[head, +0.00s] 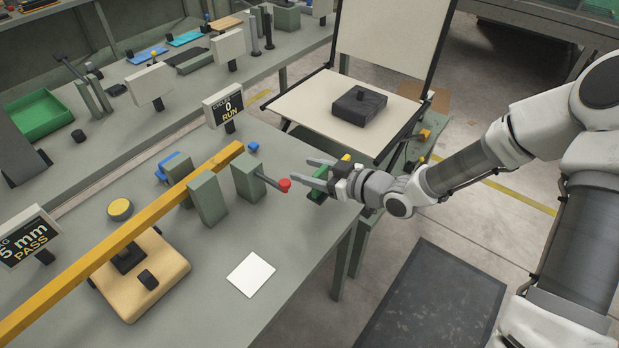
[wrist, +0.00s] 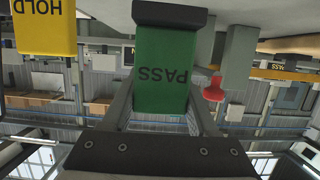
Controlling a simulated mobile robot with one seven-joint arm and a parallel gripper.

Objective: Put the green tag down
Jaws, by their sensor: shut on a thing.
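The green tag (wrist: 161,72), marked PASS, sits between the two fingers of my gripper (wrist: 163,98) in the wrist view, its text upside down and a black strip along its top edge. In the head view my gripper (head: 312,175) is over the right edge of the near bench, and the green tag (head: 319,188) shows as a small green piece at its fingers. My gripper is shut on it. Whether the tag touches the bench is hard to tell.
A red knob (head: 285,185) on a lever is just left of my fingers. A yellow HOLD tag (wrist: 45,28) is close by. A white card (head: 251,274) lies on the bench (head: 300,240), with bare surface around it. A yellow bar (head: 120,238) crosses the bench.

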